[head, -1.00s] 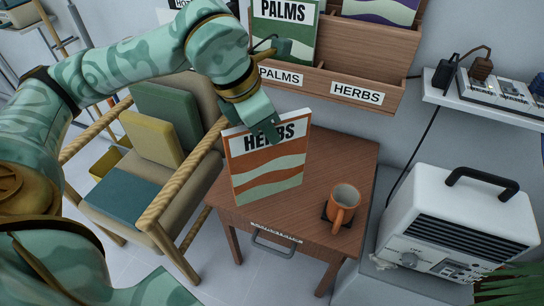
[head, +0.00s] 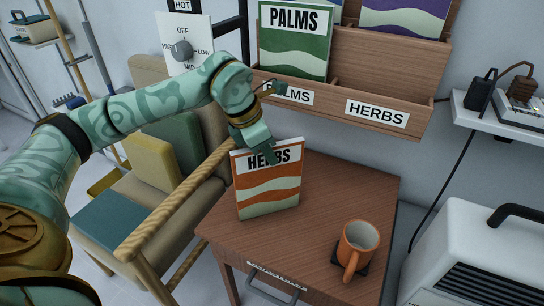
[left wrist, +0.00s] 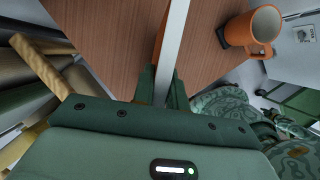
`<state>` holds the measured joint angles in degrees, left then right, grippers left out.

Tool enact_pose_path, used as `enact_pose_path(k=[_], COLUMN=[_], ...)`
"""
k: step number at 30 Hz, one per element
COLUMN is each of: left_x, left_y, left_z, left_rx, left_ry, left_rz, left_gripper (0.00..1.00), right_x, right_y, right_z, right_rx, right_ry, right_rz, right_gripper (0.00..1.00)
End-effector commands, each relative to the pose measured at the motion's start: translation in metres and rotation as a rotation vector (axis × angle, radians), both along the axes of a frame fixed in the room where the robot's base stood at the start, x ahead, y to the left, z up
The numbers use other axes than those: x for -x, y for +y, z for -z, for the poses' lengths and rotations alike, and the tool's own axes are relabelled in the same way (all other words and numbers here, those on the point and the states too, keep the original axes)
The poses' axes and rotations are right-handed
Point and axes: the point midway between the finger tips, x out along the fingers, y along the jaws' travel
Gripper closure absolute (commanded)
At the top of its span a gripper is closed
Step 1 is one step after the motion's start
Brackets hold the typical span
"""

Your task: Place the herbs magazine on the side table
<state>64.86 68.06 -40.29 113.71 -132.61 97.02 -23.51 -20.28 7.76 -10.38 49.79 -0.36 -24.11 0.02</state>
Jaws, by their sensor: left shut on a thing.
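The herbs magazine (head: 267,188) is orange with pale and green waves and a white title band. It stands upright at the left part of the wooden side table (head: 330,205); I cannot tell whether its lower edge touches the top. My left gripper (head: 262,150) is shut on its top edge and hides part of the title. In the left wrist view the magazine (left wrist: 172,45) shows edge-on as a pale strip between the fingers (left wrist: 163,90).
An orange mug (head: 357,247) stands on a dark coaster at the table's right front. A wooden rack (head: 385,75) with PALMS and HERBS labels hangs behind. An armchair (head: 175,215) is close on the left. The table's back right is clear.

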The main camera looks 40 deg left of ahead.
Motion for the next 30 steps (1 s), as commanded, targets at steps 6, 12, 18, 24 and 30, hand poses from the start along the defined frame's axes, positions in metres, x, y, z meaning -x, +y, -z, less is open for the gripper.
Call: enact_pose_path(k=[6,12,18,24,30], left_x=[0.0,0.0,0.0,0.001,0.013], left_y=[0.0,0.0,0.0,0.0,0.008], left_z=[-0.001,0.003,0.003,-0.003,-0.044], left_rx=[-0.001,-0.001,0.0,0.0,-0.002], left_ry=[-0.004,-0.002,-0.002,-0.005,-0.012], left_rz=[-0.001,-0.002,-0.002,-0.001,-0.003], left_gripper=[1.0,0.77,0.64,0.64,0.64], right_x=[-0.001,-0.001,0.0,-0.001,0.002], right_y=[-0.001,-0.001,-0.001,-0.001,0.009], right_z=[0.0,0.0,0.0,-0.001,-0.015], right_rx=[0.002,0.002,0.001,0.001,-0.016], right_ry=[0.0,0.001,0.001,-0.003,-0.022], right_rz=[-0.003,-0.003,-0.003,-0.003,0.036], right_gripper=[0.64,0.64,0.64,0.64,0.64])
